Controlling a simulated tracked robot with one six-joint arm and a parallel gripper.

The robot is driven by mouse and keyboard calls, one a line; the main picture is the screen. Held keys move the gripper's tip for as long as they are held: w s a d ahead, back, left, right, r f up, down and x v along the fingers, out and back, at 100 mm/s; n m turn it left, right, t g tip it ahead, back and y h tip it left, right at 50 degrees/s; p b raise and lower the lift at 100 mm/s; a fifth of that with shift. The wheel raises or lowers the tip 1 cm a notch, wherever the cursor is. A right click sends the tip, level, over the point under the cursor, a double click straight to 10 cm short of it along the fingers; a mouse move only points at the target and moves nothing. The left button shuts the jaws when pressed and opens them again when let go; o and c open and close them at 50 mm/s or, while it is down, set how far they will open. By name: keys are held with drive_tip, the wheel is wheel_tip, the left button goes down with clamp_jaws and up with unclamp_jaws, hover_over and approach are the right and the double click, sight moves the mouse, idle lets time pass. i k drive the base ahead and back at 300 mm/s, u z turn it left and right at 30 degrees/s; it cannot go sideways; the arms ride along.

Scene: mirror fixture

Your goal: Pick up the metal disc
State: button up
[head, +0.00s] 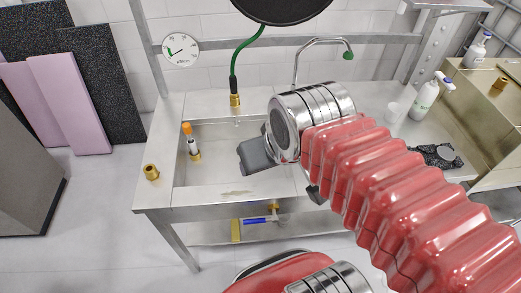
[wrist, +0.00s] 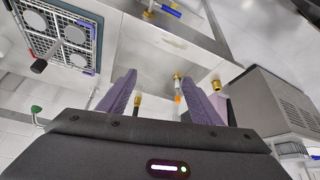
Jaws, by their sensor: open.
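My gripper (head: 257,155) is over the sink basin, well to the left of the disc, with my red ribbed arm reaching in from the right. In the wrist view my gripper (wrist: 161,98) has its two purple fingers spread wide apart, with nothing held between them.
A brass fitting (head: 151,172) sits at the bench's left edge.

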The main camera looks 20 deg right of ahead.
sight(444, 153)
drive_tip(key=z, duration=0.75)
drive_tip(key=k, duration=0.55)
drive_tip(key=z, duration=0.35)
drive_tip(key=i, duration=0.5)
drive_tip(key=u, duration=0.05)
